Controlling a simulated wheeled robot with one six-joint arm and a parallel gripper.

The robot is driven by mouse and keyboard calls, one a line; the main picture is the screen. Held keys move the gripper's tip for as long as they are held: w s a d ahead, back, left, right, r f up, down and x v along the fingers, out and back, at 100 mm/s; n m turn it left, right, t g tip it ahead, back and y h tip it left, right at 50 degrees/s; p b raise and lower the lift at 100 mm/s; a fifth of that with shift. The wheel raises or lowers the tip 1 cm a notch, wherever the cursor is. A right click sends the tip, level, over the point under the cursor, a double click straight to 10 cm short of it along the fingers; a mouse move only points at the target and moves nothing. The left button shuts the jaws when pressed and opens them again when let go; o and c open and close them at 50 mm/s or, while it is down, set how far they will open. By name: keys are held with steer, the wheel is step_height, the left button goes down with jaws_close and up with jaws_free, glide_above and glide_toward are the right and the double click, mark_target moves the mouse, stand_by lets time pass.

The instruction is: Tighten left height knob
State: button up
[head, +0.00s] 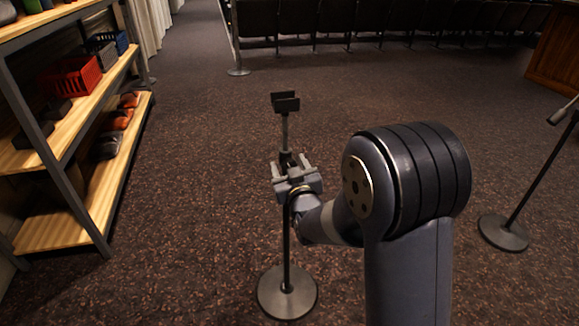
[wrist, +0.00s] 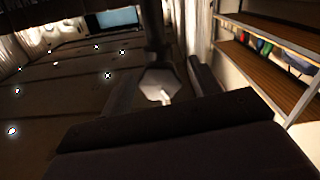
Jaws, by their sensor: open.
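A stand with a round grey base (head: 287,293) is upright on the carpet in the head view, with a dark two-sided holder (head: 285,103) on its upper pole. My gripper (head: 290,163) is at the pole's middle, open, its two fingers pointing away from me. In the wrist view, a pale six-sided knob (wrist: 158,80) shows in front of the dark pole, between the open fingers of my gripper (wrist: 163,88). I cannot tell whether either finger touches it. In the head view my gripper hides the knob.
A shelf unit (head: 75,125) with a red crate (head: 70,78) stands at the left. Another round-based stand (head: 503,233) is at the right. Rows of dark seats (head: 350,18) line the back. The carpet around the near stand is clear.

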steer(key=shift+w, duration=0.15)
steer(key=c, duration=1)
steer(key=shift+f+m+b, duration=0.2)
steer(key=shift+m+b, duration=0.5)
steer(key=shift+b, duration=0.45)
steer(key=shift+m+b, duration=0.85)
steer(key=shift+m, duration=0.05)
steer(key=shift+r+m+b, duration=0.25)
steer(key=shift+m+b, duration=0.1)
steer(key=shift+m, duration=0.35)
steer(key=o, duration=1)
